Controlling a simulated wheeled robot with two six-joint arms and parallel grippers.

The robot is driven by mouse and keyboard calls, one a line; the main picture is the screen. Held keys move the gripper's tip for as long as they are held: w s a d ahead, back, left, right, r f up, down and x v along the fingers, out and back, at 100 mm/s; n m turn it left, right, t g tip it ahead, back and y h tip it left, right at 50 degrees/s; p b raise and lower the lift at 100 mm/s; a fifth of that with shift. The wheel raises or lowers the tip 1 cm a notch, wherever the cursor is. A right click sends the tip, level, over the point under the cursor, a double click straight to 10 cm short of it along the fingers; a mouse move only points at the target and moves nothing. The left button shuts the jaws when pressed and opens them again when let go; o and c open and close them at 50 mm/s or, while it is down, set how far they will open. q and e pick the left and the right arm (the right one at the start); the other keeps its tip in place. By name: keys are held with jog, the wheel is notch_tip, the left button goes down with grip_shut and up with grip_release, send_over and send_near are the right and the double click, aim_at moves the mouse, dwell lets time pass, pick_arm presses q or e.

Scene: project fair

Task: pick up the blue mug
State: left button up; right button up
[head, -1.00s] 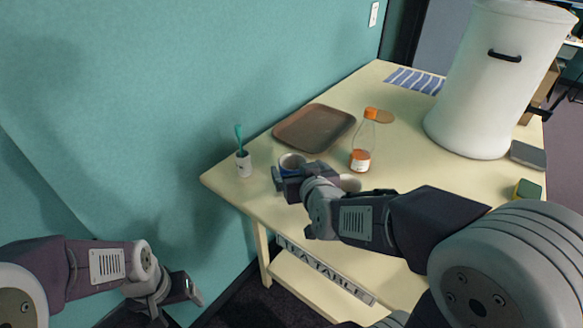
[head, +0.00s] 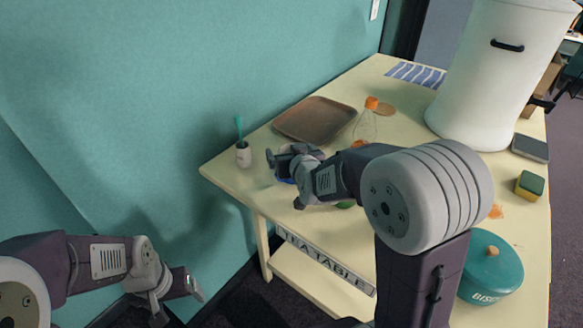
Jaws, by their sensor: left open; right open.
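The blue mug (head: 285,180) stands near the front left edge of the cream table (head: 228,183). Only a small blue part of it shows; my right gripper covers the rest. My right gripper (head: 281,158) is open, right over and at the mug in this view. I cannot tell whether its fingers are around the mug or only above it. My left gripper (head: 194,288) is open and empty, low at the left, off the table and far from the mug.
A white cup with a teal brush (head: 243,156) stands close left of the mug. A brown tray (head: 315,120) lies behind, with an orange-capped bottle (head: 368,122) to the right. A large white container (head: 490,90), a sponge (head: 529,185) and a teal biscuit tin (head: 490,268) stand further right.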

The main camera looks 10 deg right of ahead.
jog(key=c, duration=1.8)
jog(key=shift+r, duration=0.1)
jog(key=shift+r+p, duration=0.3)
jog(key=shift+r, duration=0.35)
jog(key=shift+w+d+r+p, duration=0.2)
jog(key=shift+d+r+p, duration=0.85)
jog(key=shift+d+r, duration=0.7)
jog(key=shift+w+d+r+p, duration=0.2)
jog(key=shift+d+r+p, duration=1.05)
jog(key=shift+d, duration=0.8)
jog(key=shift+w+d+r+p, duration=0.2)
jog(key=shift+d+r+p, duration=0.65)
jog(key=shift+d+r, duration=1)
jog(key=shift+d, duration=0.15)
